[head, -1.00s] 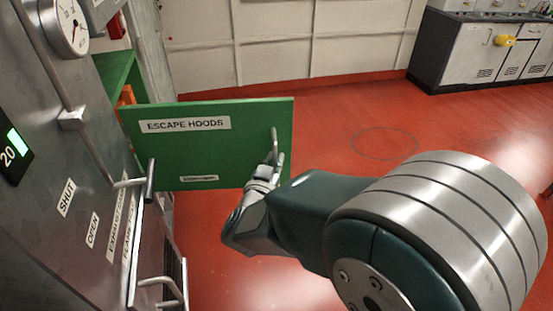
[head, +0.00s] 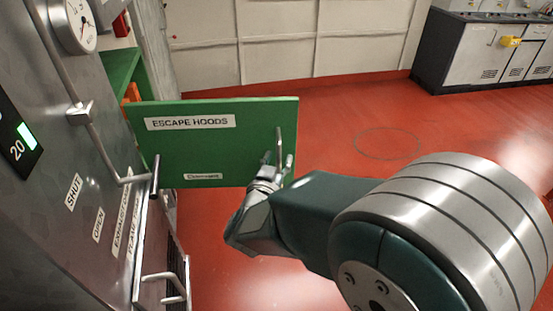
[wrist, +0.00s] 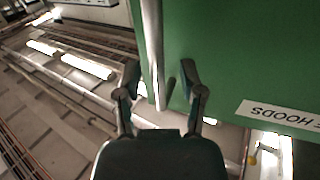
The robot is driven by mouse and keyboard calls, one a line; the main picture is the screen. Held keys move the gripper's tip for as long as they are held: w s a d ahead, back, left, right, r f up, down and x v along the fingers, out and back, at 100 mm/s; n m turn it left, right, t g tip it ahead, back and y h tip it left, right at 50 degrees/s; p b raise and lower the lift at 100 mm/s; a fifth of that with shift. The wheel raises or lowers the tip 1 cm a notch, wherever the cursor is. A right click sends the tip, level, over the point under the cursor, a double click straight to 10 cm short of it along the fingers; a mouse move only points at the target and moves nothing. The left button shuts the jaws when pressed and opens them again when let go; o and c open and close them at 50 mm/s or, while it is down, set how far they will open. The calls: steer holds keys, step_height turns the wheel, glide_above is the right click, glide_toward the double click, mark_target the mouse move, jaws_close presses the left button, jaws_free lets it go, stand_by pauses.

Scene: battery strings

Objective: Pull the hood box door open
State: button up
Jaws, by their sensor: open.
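The green hood box door (head: 215,158), labelled "ESCAPE HOODS", stands swung wide open from the green box (head: 122,68) at the left. Its upright metal bar handle (head: 279,148) is near the door's free edge. My gripper (head: 278,170) is at the lower end of that handle, in front of the door. In the wrist view, the open fingers of my gripper (wrist: 160,80) stand either side of the lower end of the handle (wrist: 152,50), with the door (wrist: 240,45) behind and to the right. Whether a finger touches the handle is not clear.
A steel cabinet (head: 60,200) with a gauge (head: 75,25), a lever handle (head: 154,178) and a lower handle (head: 165,287) fills the left side. An orange item (head: 132,92) shows in the box. Red floor (head: 385,120) is clear; grey cabinets (head: 480,50) stand far right.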

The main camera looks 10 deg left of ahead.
steer(key=s+a, duration=0.1)
steer(key=s, duration=1)
steer(key=shift+s+a, duration=0.15)
steer(key=shift+s, duration=0.25)
steer(key=shift+f, duration=0.1)
steer(key=w+d+r+n+g+y, duration=0.2)
steer(key=w+d+r+g+y, duration=0.3)
steer(key=d+g+y, duration=0.15)
steer(key=s+d+f+g+h, duration=0.1)
steer(key=s+d+g+h, duration=0.1)
steer(key=s+d, duration=0.5)
steer(key=s+d+f+m+g+h, duration=0.1)
steer(key=s+d+g+h, duration=0.1)
steer(key=s+d+g, duration=0.2)
steer(key=s+d, duration=0.3)
steer(key=d, duration=0.5)
steer(key=shift+s+d+h, duration=0.3)
steer(key=shift+s+h, duration=0.05)
steer(key=shift+w, duration=0.1)
